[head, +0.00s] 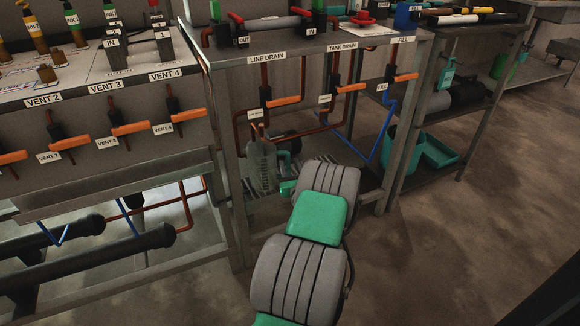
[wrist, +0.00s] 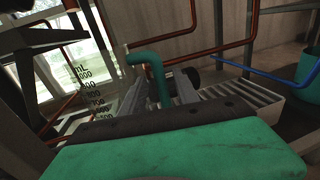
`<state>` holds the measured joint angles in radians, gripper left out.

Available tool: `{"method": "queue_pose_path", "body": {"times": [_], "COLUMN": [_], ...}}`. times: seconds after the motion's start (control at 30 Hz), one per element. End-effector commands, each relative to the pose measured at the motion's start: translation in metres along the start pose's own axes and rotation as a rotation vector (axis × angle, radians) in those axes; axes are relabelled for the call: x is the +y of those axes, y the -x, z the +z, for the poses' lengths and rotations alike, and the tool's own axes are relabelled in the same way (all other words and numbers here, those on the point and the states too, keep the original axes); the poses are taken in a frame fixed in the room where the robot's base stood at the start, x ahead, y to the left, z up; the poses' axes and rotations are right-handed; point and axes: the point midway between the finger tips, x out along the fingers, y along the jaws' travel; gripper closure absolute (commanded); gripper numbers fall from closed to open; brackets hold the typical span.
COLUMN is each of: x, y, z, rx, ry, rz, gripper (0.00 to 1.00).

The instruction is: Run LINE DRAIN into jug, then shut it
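The clear jug (head: 262,165) with dark graduation marks and a teal handle stands upright below the LINE DRAIN valve, on the slatted lower shelf. Its marked wall (wrist: 92,88) is at the left of the wrist view, with the teal handle (wrist: 158,78) nearer the middle. My gripper (head: 287,172) is at the handle; its grey fingers (wrist: 165,92) lie close on both sides and appear shut on it. The LINE DRAIN valve (head: 268,102) has an orange lever pointing right, across its vertical copper pipe. I see no stream, and cannot tell any liquid level in the jug.
The TANK DRAIN valve (head: 335,92) and FILL valve (head: 391,82) sit to the right, also with orange levers. The bench leg (head: 232,200) is left of the jug. Copper pipes surround it. A teal bin (head: 400,147) stands right. Open floor lies at the right.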

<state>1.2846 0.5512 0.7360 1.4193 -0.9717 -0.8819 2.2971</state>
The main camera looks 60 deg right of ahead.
Motion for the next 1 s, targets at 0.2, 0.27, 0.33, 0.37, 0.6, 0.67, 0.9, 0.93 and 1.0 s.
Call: {"method": "queue_pose_path", "body": {"times": [0.2,0.27,0.33,0.37,0.6,0.67,0.9,0.93,1.0], "x": [-0.001,-0.001,-0.002,-0.002,-0.002,-0.001,0.000,0.000,0.000], "y": [0.010,0.022,0.040,0.048,0.104,0.112,0.120,0.120,0.120], "z": [0.003,0.003,0.004,0.004,0.003,0.004,0.003,0.003,0.003], "rx": [0.005,0.005,0.005,0.006,0.004,0.003,-0.001,-0.001,0.000], "ry": [-0.002,-0.003,-0.005,-0.005,-0.004,-0.002,0.001,0.001,0.001], "rz": [-0.002,-0.002,-0.004,-0.004,-0.004,-0.003,0.000,0.000,0.000], "gripper": [0.63,0.63,0.63,0.63,0.63,0.63,0.63,0.63,0.63]}}
